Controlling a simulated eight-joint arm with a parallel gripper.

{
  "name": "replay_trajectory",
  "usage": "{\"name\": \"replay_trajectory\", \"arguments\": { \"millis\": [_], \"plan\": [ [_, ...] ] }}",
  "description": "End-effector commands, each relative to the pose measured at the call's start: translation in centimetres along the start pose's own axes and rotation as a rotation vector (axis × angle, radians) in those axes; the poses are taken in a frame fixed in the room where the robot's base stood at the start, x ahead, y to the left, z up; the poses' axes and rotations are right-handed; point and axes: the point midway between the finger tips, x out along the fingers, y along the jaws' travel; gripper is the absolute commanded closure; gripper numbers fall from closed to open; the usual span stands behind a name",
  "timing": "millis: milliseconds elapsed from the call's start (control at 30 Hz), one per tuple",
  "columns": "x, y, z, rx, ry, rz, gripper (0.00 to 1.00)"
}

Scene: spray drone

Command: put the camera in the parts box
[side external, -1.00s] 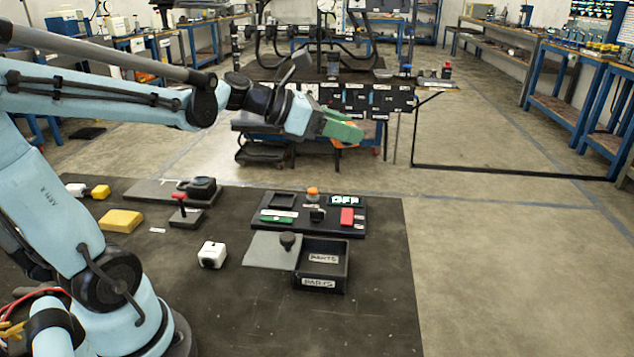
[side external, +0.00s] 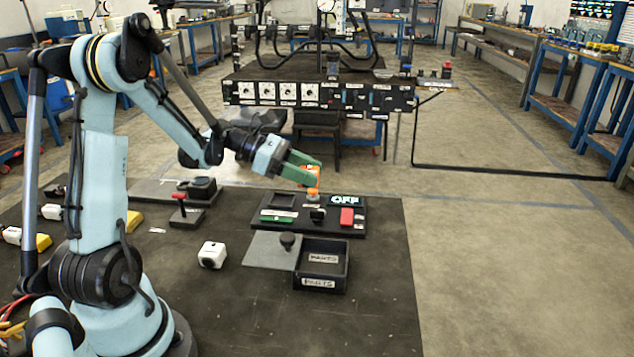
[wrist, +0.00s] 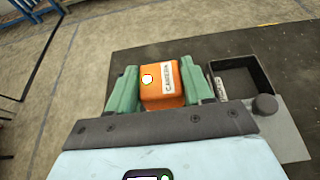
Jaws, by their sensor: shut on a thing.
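The orange camera (wrist: 160,82), with a white label reading CAMERA, sits between the green fingers of my gripper (wrist: 163,92) in the wrist view. In the side view my gripper (side external: 305,171) is shut on the camera (side external: 313,177), held over the far part of the black panel. The black parts box (side external: 347,267) stands open, nearer the side camera, and looks empty. It also shows in the wrist view (wrist: 268,72), to the right of my gripper. A grey lid (side external: 265,251) with a dark knob lies flat beside the box.
A black panel (side external: 355,235) with an orange knob, red block, green piece and a display reading OFF lies behind the box. A white cube (side external: 212,255) stands left of the lid. A red-handled lever (side external: 182,205) stands farther left. The mat's front is clear.

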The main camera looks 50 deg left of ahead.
Motion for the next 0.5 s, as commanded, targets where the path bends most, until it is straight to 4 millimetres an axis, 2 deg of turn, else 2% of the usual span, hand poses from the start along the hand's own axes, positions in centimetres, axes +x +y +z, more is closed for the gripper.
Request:
{"name": "replay_trajectory", "arguments": {
  "millis": [300,500],
  "plan": [
    [-0.2,0.3,-0.2,-0.001,0.0,0.002,0.81],
    [-1.4,2.4,-2.6,-0.001,0.0,0.005,0.81]
  ]
}}
